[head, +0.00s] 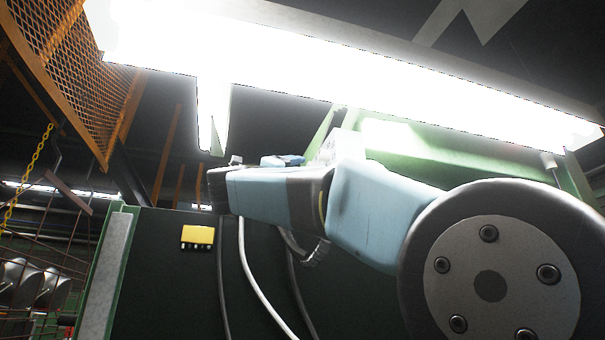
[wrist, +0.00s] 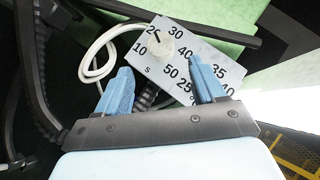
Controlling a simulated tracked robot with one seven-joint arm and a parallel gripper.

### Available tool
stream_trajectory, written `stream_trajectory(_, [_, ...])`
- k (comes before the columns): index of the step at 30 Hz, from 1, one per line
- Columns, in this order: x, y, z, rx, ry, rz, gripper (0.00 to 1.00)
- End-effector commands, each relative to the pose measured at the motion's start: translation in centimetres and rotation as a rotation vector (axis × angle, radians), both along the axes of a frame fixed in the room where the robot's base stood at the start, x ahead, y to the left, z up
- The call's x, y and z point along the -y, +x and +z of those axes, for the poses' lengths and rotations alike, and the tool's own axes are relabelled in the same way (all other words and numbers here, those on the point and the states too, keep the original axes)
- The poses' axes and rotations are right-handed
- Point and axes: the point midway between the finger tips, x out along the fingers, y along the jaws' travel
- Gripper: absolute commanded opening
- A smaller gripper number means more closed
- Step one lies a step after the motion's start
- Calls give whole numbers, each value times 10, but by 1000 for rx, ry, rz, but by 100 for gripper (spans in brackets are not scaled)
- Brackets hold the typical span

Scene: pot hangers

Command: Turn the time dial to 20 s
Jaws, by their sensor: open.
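In the wrist view the time dial is a round, pale knob (wrist: 160,46) on a light grey plate (wrist: 228,73) printed with dark numbers such as 10, 30, 40 and 50 and an "s". A small dark mark on the knob lies near a number starting with 2, which is partly covered; the exact setting cannot be read. My gripper (wrist: 160,67) is open, its two blue fingers apart with nothing between them. The knob shows just beyond the gap between the fingertips; I see no contact. In the head view my arm hides the dial, and the fingers are not clear.
A white cable (wrist: 92,62) loops left of the plate in the wrist view. In the head view a dark panel (head: 150,285) carries a small yellow box (head: 198,236). A bright lamp (head: 330,70) hangs above my arm. An orange mesh guard (head: 85,60) is at upper left.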

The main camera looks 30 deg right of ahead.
Motion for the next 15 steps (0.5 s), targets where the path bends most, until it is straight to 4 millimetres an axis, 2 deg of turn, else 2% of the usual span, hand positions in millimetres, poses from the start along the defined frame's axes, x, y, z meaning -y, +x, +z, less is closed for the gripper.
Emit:
stream_trajectory(6, [-34,-14,-22,-1,0,2,69])
stream_trajectory(15, [-57,-25,-36,-1,1,0,69])
